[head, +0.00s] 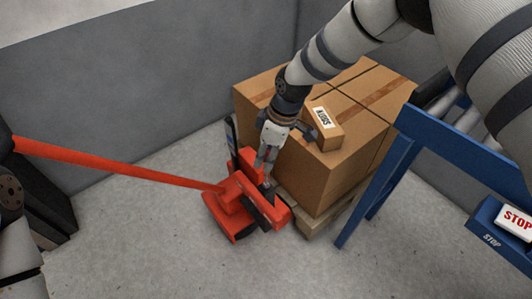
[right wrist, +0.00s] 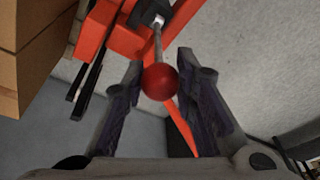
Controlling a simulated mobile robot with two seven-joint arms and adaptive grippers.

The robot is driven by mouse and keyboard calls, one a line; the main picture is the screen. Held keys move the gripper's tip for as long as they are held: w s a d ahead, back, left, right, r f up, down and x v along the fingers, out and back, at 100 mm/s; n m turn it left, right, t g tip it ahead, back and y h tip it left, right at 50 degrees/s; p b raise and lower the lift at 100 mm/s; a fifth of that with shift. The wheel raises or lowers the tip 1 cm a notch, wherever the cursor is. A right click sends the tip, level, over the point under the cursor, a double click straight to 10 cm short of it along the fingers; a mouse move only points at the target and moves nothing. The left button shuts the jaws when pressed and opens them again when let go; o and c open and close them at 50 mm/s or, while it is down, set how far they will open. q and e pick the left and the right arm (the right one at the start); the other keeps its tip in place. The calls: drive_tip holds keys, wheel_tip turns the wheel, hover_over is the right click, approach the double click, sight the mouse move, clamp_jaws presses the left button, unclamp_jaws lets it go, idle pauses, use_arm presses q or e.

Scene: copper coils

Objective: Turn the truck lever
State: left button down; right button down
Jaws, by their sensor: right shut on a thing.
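The red pallet truck (head: 232,208) stands on the floor in the middle of the head view, with its long red handle (head: 120,169) running to the left edge. In the right wrist view the truck lever is a thin metal rod (right wrist: 157,42) on a dark mount, ending in a red ball knob (right wrist: 160,82). My right gripper (head: 266,173) reaches down over the truck. Its fingers stand on both sides of the lever, shut on it around the knob. The knob is hidden in the head view. My left gripper is out of view; only part of its arm shows at the left edge.
A pallet (head: 312,222) with large cardboard boxes (head: 335,185) stands right beside the truck. A small labelled box (head: 325,135) lies on top. A blue roller conveyor (head: 385,165) with a STOP sign (head: 515,222) is at right. Floor in front is clear.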

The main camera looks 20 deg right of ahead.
drive_tip(key=shift+s+d+f, duration=0.1)
drive_tip(key=shift+s+f, duration=0.1)
drive_tip(key=shift+s, duration=0.05)
drive_tip(key=c, duration=1.3)
unclamp_jaws()
drive_tip(key=shift+w+r, duration=0.1)
drive_tip(key=shift+r, duration=0.3)
drive_tip(key=v, duration=1.1)
drive_tip(key=shift+r, duration=0.2)
